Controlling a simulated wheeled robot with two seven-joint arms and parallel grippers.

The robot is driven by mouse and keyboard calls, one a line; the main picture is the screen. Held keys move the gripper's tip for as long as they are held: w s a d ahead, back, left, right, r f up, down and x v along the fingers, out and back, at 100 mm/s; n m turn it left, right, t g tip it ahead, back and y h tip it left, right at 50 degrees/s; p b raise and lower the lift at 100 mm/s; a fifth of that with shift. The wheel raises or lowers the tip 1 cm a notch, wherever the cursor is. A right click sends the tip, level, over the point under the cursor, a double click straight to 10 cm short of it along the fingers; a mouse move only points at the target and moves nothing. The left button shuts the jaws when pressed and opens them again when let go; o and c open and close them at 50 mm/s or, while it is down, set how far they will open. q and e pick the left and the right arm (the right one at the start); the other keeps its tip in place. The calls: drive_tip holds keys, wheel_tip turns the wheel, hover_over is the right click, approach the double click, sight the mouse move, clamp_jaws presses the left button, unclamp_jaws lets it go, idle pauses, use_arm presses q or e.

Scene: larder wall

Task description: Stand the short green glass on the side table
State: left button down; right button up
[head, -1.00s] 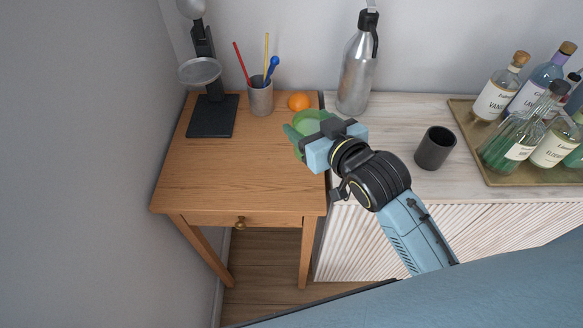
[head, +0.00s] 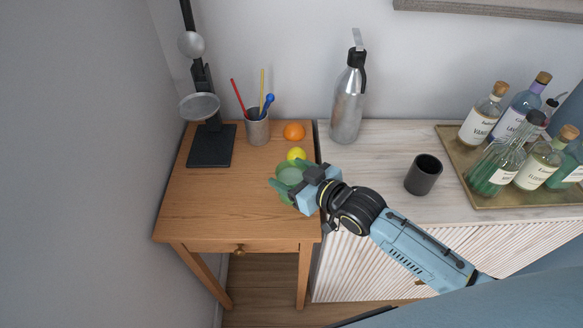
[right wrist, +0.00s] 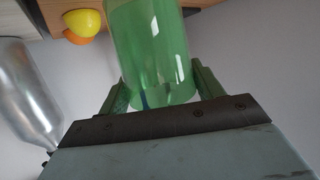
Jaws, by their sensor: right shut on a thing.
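The short green glass (head: 290,175) is translucent and held in my right gripper (head: 284,187), over the right part of the wooden side table (head: 190,205). In the right wrist view the glass (right wrist: 150,45) sits between the two green fingers of the gripper (right wrist: 158,85), which are shut on it. I cannot tell whether the base of the glass touches the tabletop. My left gripper is not in view.
A yellow lemon (head: 297,154) and an orange (head: 294,132) lie just behind the glass. A pencil cup (head: 257,128) and a black scale (head: 211,147) stand at the back. The table's front left is clear. A dark cup (head: 423,175), steel flask (head: 347,105) and bottle tray (head: 470,195) are on the cabinet.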

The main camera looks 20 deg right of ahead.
sight(283, 180)
drive_tip(key=shift+f, duration=1.7)
drive_tip(key=shift+f, duration=0.2)
drive_tip(key=o, duration=1.4)
drive_tip(key=shift+o, duration=0.2)
drive_tip(key=shift+r, duration=0.15)
drive_tip(key=v, duration=1.2)
drive_tip(key=shift+s, duration=0.1)
